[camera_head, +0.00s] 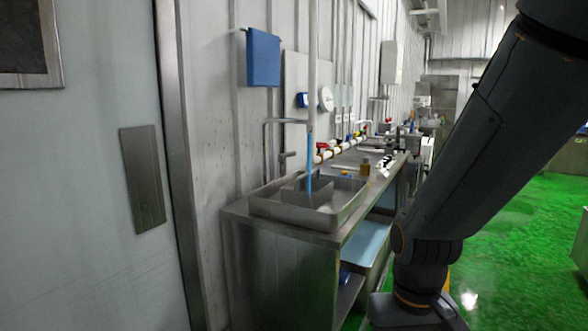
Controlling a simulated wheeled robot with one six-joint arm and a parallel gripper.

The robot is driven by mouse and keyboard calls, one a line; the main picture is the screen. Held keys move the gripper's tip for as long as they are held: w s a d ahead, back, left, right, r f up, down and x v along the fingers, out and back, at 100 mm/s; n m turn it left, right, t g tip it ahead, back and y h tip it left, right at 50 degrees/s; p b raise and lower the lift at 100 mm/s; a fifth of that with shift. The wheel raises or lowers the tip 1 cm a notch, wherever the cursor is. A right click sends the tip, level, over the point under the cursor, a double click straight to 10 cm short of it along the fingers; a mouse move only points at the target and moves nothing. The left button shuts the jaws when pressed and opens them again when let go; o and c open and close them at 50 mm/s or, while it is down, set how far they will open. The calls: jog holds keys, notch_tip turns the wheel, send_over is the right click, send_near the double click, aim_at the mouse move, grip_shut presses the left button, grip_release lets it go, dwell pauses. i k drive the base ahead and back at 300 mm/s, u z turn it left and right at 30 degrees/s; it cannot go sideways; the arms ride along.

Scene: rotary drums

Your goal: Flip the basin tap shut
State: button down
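The basin tap (266,150) is a thin grey pipe that rises behind the left part of the basin and bends over to the right. A small handle (286,155) sticks out beside its upright part. A straight blue stream (309,165), which looks like running water, drops from the spout end into the metal basin (275,212). The basin is set on a steel counter. My dark arm comes down from the upper right to the bottom edge, well to the right of the tap and in front of the counter. My gripper is out of the picture.
The steel counter (290,242) runs back along the wall, with a row of pipes and coloured valves (340,147) above it. A pale door (95,220) stands at left. Green floor (510,235) is open at right.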

aim_at(292, 153)
jog(key=z, duration=1.3)
jog(key=i, duration=2.85)
jog(key=u, duration=2.5)
